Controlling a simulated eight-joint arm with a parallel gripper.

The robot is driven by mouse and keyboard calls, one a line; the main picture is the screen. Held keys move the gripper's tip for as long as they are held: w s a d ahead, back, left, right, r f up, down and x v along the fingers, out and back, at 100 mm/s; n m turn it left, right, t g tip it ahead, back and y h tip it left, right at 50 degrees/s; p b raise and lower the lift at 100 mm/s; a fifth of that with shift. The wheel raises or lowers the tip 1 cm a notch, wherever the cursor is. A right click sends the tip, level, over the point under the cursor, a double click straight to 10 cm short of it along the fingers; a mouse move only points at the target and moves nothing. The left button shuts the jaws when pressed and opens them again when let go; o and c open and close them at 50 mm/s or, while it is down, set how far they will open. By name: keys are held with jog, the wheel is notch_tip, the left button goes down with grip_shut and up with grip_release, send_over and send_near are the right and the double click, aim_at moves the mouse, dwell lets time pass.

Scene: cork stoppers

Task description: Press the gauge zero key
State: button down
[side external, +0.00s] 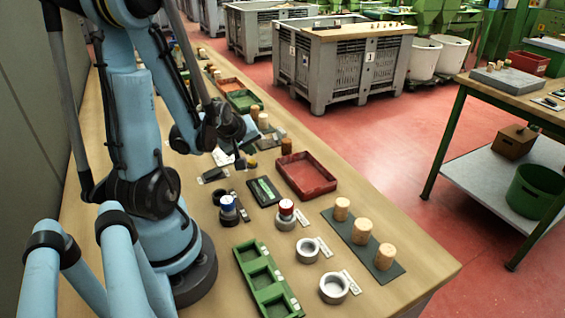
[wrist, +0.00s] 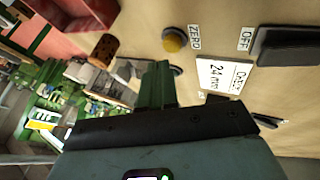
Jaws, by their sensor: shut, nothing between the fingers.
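The zero key is a round yellow button (wrist: 173,40) in the wrist view, beside a white ZERO label (wrist: 194,38). In the side external view the yellow key (side external: 252,163) shows just below my gripper (side external: 248,146). In the wrist view my gripper's dark green fingers (wrist: 157,68) are together and empty. Their tips appear a little below the key in the picture, and I see no contact. A white card reading "Cork 24 mm" (wrist: 225,76) and an OFF label (wrist: 246,39) lie to the right of the key, near a black block (wrist: 292,45).
A red tray (side external: 307,190) stands right of my gripper, with a dark scale-like device (side external: 264,191) nearby. Cork stoppers stand on a dark strip (side external: 385,271) at the front right. A green compartment tray (side external: 242,251) and two metal rings lie in front.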

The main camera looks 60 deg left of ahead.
aim_at(250, 162)
dwell(0.4)
jog(key=shift+f, duration=0.45)
jog(key=shift+r, duration=0.15)
jog(key=shift+r, duration=0.3)
dwell(0.4)
jog(key=shift+r, duration=2.5)
